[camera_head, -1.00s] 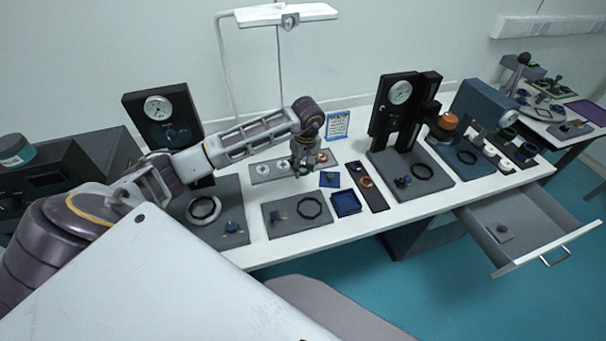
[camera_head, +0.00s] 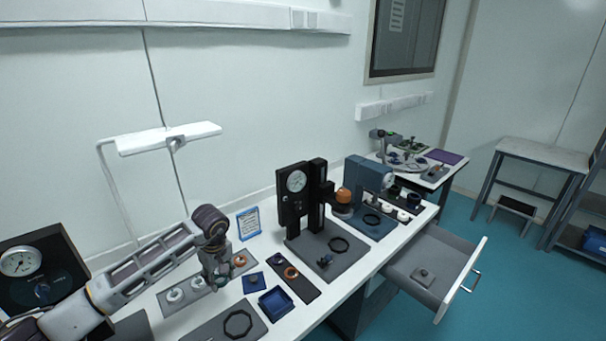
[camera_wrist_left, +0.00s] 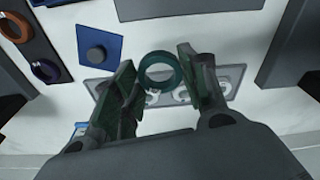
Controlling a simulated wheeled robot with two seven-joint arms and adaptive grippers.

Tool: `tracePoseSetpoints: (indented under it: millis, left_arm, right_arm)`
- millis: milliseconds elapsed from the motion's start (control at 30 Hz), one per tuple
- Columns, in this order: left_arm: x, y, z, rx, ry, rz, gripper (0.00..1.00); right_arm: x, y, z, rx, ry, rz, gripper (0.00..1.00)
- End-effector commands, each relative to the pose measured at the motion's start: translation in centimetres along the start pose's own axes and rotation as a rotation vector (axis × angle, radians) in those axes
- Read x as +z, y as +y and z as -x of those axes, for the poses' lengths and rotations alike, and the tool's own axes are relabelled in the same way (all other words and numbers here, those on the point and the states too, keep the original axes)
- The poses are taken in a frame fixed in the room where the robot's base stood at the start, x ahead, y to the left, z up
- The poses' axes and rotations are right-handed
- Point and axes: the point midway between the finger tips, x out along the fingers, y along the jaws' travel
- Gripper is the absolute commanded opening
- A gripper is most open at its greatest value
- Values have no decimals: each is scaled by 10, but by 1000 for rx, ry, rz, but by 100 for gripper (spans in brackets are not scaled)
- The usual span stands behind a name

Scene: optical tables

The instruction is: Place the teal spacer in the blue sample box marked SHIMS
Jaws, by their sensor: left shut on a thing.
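My left gripper (camera_head: 222,282) is shut on the teal spacer (camera_wrist_left: 176,70), a ring held between its two fingertips in the left wrist view. The fingers hide the spacer in the head view. The gripper hangs over the rear of the bench, above a grey plate (camera_head: 172,309) with pale rings. The open blue sample box (camera_head: 276,304) stands to the right of the gripper and nearer the front edge; no SHIMS marking is legible. My right gripper is not in view.
A blue square with a knob (camera_head: 253,283) lies between gripper and box; it also shows in the left wrist view (camera_wrist_left: 98,45). A dark strip with rings (camera_head: 301,290) lies right of the box. A dial gauge stand (camera_head: 293,205) rises behind. An open drawer (camera_head: 425,265) juts out at right.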

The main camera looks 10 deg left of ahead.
Motion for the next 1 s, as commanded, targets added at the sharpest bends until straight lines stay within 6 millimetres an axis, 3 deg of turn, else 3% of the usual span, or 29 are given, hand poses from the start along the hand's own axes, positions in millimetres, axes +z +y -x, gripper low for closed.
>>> tracePoseSetpoints:
  millis: [267, 633, 833, 1000]
  left_arm:
    - [0, 2, 0, 11, 0, -79, 23]
    - [9, 18, 4, 47, -1, -373, 23]
    - [37, 27, 1, 73, -1, -598, 23]
    - [79, 28, -9, 101, 0, -826, 23]
  right_arm:
    - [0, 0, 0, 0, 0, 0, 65]
    - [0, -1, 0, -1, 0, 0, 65]
    - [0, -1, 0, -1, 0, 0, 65]
    - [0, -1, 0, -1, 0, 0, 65]
